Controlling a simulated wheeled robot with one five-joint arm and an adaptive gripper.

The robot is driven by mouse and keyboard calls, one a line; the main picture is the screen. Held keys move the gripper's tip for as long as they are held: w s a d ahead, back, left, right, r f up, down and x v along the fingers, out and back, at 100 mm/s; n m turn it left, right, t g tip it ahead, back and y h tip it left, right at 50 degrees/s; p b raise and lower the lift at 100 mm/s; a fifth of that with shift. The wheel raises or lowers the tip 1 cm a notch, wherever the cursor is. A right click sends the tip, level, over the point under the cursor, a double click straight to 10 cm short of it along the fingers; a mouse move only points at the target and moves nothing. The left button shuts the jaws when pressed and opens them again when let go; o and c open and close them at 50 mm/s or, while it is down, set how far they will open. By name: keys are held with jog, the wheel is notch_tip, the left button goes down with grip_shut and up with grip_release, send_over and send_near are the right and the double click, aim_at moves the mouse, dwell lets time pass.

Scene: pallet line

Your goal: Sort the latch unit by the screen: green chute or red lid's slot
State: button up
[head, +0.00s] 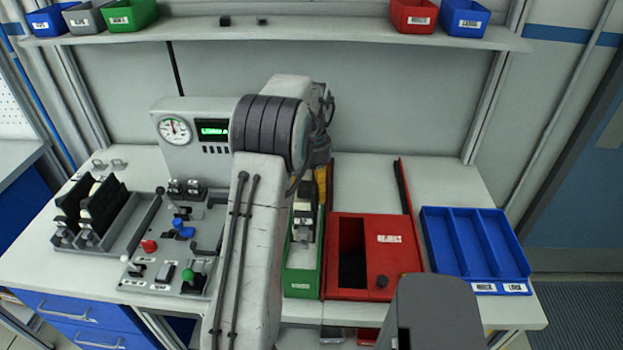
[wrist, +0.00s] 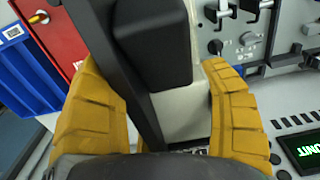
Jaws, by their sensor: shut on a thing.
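My gripper (wrist: 170,125) has its yellow fingers shut around the latch unit (wrist: 155,45), a black block and long black bar on a pale plate. In the head view my arm hides most of the gripper; one yellow finger (head: 321,185) shows above the green chute (head: 303,283). A grey and black unit (head: 303,222) shows in or over the chute; I cannot tell which. The red lid (head: 388,262) with a dark slot (head: 352,255) is just right of the chute.
A rack (head: 110,235) with black-plated units stands at the left. A fixture panel with levers and knobs (head: 180,262) lies beside it. A blue divided tray (head: 475,250) is at the right. A shelf (head: 300,35) with small bins runs above.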

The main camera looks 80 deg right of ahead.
aim_at(312, 174)
jog(key=shift+f+b, duration=1.15)
jog(key=shift+f, duration=1.5)
jog(key=o, duration=1.4)
jog(key=shift+c, duration=0.2)
jog(key=shift+f, duration=0.1)
notch_tip(312, 174, up, 12)
jog(key=shift+r, duration=0.1)
jog(key=shift+d, duration=0.1)
